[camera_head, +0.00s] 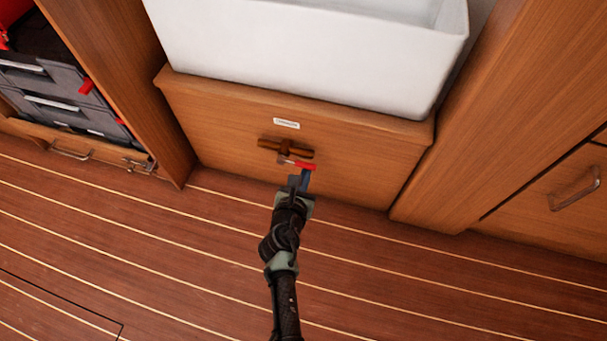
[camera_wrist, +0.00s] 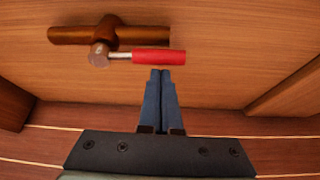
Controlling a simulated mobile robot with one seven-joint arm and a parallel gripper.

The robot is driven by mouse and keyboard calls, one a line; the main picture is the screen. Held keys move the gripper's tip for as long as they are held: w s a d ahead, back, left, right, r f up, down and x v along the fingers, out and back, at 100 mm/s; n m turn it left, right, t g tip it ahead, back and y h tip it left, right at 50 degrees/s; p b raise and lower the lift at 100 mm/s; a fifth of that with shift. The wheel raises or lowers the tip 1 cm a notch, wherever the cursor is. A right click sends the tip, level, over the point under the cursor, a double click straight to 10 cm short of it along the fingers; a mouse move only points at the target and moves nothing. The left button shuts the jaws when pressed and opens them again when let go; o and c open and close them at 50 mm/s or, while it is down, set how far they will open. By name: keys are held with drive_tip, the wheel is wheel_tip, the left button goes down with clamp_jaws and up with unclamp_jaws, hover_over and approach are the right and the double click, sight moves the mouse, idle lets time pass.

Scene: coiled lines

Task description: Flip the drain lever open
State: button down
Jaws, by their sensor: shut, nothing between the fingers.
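The drain lever has a red grip (camera_wrist: 158,56) on a short metal stem, and in the wrist view it points right from its round pivot. The pivot sits on a brown-bronze pipe valve (camera_wrist: 82,35) fixed to the wooden panel. In the head view the red lever (camera_head: 304,165) lies roughly along the valve body (camera_head: 285,148). My gripper (camera_wrist: 161,72) is shut and empty, its blue-grey fingertips just below the red grip in the wrist view. I cannot tell whether they touch it. In the head view my gripper (camera_head: 300,182) is at the lever's lower side.
A white sink (camera_head: 300,50) stands above the wooden panel (camera_head: 200,120), which bears a small white label (camera_head: 286,123). Wooden walls flank the panel. A drawer handle (camera_head: 575,190) is at right, and grey cases (camera_head: 60,90) stand at left. The striped floor (camera_head: 130,240) is clear.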

drive_tip(key=s+a+f+p+v, duration=0.1)
drive_tip(key=p+v, duration=0.4)
drive_tip(key=v, duration=0.4)
drive_tip(key=w+r+m+t+p, duration=0.2)
drive_tip(key=w+r+m+p, duration=0.3)
drive_tip(key=r, duration=1.1)
drive_tip(key=w+d+r+m+t+p, duration=0.15)
drive_tip(key=w+r+m, duration=0.45)
drive_tip(key=r, duration=1)
drive_tip(key=w+r+m+t+p, duration=0.25)
drive_tip(key=r+m, duration=0.55)
drive_tip(key=r, duration=0.8)
drive_tip(key=s+r+m+t+y+p, duration=0.1)
drive_tip(key=s+r+m+t+p, duration=0.4)
drive_tip(key=r, duration=0.9)
drive_tip(key=s+r+m+t+y, duration=0.1)
drive_tip(key=s+r+m, duration=0.2)
drive_tip(key=s+r, duration=0.7)
drive_tip(key=s+r+m+t+y+p, duration=0.1)
drive_tip(key=s+r+m+t+p, duration=0.3)
drive_tip(key=r, duration=1.3)
wheel_tip(320, 180, up, 38)
drive_tip(key=w+p, duration=0.1)
drive_tip(key=p, duration=3.5)
drive_tip(key=shift+m+g, duration=0.4)
